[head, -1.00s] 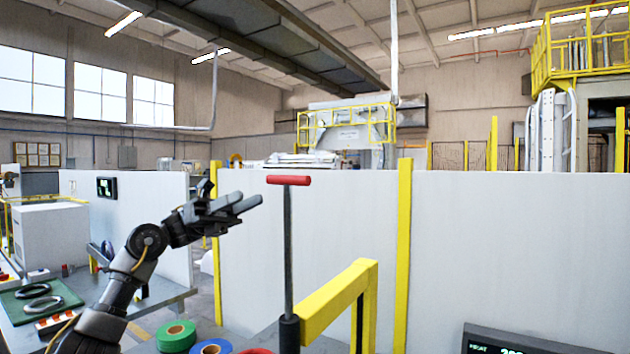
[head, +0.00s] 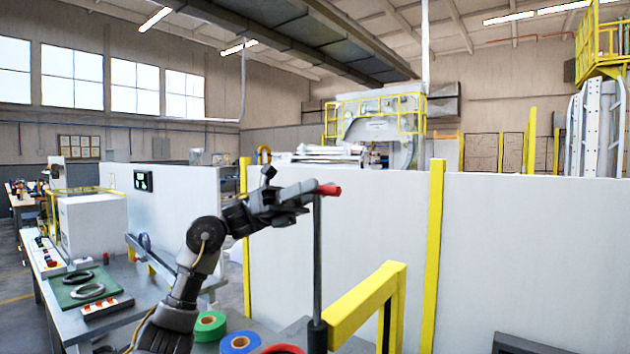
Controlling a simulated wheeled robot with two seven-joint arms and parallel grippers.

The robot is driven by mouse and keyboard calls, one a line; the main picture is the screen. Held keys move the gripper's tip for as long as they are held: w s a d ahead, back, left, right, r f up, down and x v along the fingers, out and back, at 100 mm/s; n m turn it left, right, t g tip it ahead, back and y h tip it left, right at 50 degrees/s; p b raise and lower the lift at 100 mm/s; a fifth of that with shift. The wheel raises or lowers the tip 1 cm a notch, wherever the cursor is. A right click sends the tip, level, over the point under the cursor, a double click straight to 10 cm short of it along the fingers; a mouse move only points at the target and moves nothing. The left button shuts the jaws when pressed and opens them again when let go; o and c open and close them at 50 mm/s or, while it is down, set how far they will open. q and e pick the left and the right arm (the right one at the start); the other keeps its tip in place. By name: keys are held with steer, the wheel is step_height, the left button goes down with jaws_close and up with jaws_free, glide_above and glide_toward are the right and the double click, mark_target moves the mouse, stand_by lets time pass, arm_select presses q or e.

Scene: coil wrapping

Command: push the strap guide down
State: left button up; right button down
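The strap guide shows as a red T-handle (head: 329,190) on top of an upright grey rod (head: 317,255), which stands in a dark sleeve (head: 317,336). The rod is still tall above the sleeve. My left gripper (head: 303,193) is at the left part of the handle, and its fingers hide that part. The right end of the handle sticks out past the fingers. I cannot tell whether the fingers are closed on the handle or only beside it. My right gripper is not in view.
A yellow bar frame (head: 370,297) stands just right of the rod. Green (head: 210,325), blue (head: 240,343) and red (head: 283,349) rolls lie below my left arm. A white partition (head: 385,250) stands behind. A table with a green mat (head: 82,287) is at left.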

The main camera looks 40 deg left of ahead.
arm_select(q)
steer(key=shift+w+d+r, duration=0.1)
steer(key=shift+d, duration=0.2)
jaws_close()
